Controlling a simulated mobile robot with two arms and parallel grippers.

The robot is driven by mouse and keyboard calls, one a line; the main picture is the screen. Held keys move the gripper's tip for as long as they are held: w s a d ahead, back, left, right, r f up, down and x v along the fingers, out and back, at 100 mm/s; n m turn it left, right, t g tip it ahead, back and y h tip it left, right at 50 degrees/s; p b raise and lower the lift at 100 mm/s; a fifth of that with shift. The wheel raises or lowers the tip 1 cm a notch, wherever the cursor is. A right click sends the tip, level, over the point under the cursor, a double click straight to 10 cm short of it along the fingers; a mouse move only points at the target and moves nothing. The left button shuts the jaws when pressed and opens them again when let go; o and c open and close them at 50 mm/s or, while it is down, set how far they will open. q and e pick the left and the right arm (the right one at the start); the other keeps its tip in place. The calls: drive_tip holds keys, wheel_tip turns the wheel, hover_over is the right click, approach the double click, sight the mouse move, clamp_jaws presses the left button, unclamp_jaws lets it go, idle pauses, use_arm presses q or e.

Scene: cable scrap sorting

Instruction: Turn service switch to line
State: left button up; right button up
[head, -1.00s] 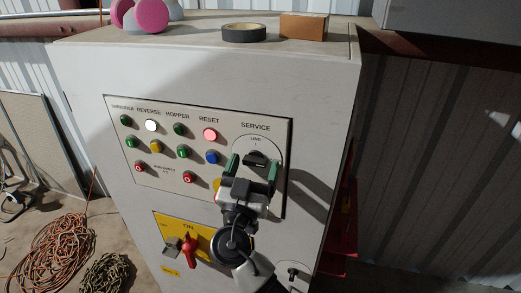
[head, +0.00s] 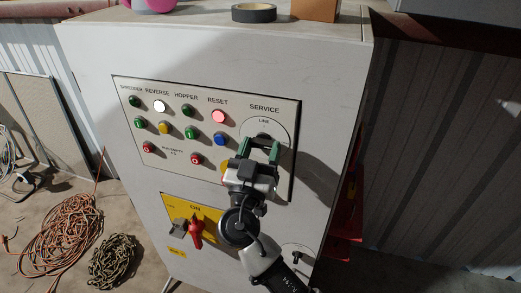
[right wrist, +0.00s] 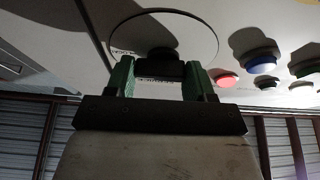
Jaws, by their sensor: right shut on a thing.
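The service switch is a black knob on a round pale dial (head: 266,126) marked LINE at its top, at the right end of the control panel (head: 124,90). In the head view my right gripper (head: 260,147) covers most of the knob, so its pointing direction is hidden. In the right wrist view the knob (right wrist: 161,66) sits between the two green fingers of my right gripper (right wrist: 159,80), which is shut on it. My left gripper is not in view.
Coloured buttons and lamps fill the panel left of the switch, with a blue button (head: 221,139) closest. A red rotary handle (head: 196,231) on a yellow plate is below. Tape (head: 254,12) and a brown block (head: 315,10) are on the cabinet top. Cables (head: 65,232) lie on the floor.

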drive_tip(key=shift+n+y+b, duration=0.3)
drive_tip(key=shift+n+y, duration=0.1)
drive_tip(key=shift+n, duration=0.4)
drive_tip(key=shift+d+n+t+y, duration=0.1)
drive_tip(key=shift+n+t+y, duration=0.2)
drive_tip(key=shift+n+y, duration=0.7)
drive_tip(key=n, duration=0.3)
drive_tip(key=shift+r+y, duration=0.2)
drive_tip(key=shift+y, duration=0.2)
drive_tip(key=n+y+p, duration=0.1)
drive_tip(key=n, duration=0.1)
drive_tip(key=shift+r+n, duration=0.15)
drive_tip(key=shift+n, duration=0.15)
drive_tip(key=n+g+y+p, duration=0.1)
drive_tip(key=n+p, duration=0.2)
drive_tip(key=p, duration=0.1)
drive_tip(key=n+g+y+p, duration=0.1)
drive_tip(key=n+p, duration=0.3)
drive_tip(key=n+g+y+p, duration=0.1)
drive_tip(key=n+p, duration=0.2)
drive_tip(key=p, duration=0.2)
drive_tip(key=shift+r+n, duration=0.4)
drive_tip(key=shift+f+n+g+p, duration=0.25)
drive_tip(key=shift+n+g+p, duration=0.25)
drive_tip(key=shift+n+p, duration=0.55)
drive_tip(key=o, duration=0.9)
drive_tip(key=shift+f, duration=0.1)
